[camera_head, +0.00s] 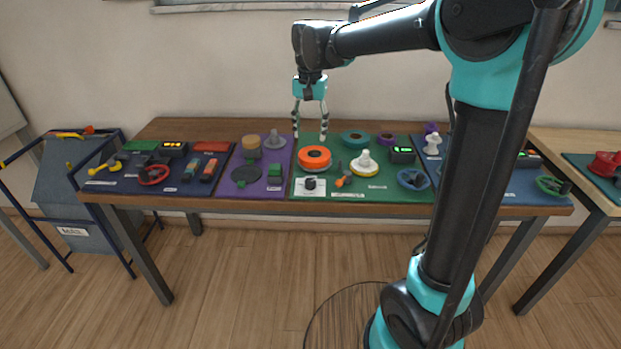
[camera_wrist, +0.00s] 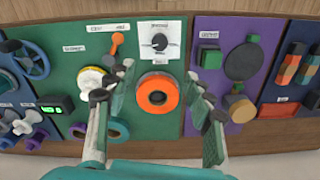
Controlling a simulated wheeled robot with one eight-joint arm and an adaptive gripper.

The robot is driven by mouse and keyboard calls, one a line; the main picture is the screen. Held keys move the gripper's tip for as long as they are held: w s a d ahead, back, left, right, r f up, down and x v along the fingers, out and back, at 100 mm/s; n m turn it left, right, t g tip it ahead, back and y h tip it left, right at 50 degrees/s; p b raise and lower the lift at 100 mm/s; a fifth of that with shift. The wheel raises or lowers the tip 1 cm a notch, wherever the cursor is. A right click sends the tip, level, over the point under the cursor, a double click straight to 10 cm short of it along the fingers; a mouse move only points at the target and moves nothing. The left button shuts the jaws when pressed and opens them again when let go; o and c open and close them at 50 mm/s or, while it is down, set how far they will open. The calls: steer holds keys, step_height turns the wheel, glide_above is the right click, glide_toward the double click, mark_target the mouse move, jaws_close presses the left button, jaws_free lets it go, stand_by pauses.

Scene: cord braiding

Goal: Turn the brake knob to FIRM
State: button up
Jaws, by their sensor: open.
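The brake knob appears to be the small black knob (camera_head: 310,183) on a white label plate, near the front edge of the green panel. In the wrist view it is the dark round knob (camera_wrist: 159,42) on the white plate, above the orange ring. A light pointer mark shows on it, but the lettering is too small to read. My gripper (camera_head: 310,137) is open and empty, raised over the back of the green panel. In the wrist view its fingers (camera_wrist: 160,72) spread on either side of the orange ring, apart from the knob.
The orange ring (camera_head: 314,155) sits just behind the knob. A small orange lever (camera_head: 343,181) stands close to its right. A yellow-based white spool (camera_head: 365,165) and a blue handwheel (camera_head: 413,179) are further right. The purple panel (camera_head: 262,188) lies left. Air above the panels is clear.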

mark_target(311, 181)
step_height(311, 181, down, 17)
steer(key=shift+f, duration=0.1)
stand_by(0.4)
steer(key=c, duration=1.2)
steer(key=shift+o, duration=0.2)
steer(key=shift+n, duration=0.4)
steer(key=n, duration=1.3)
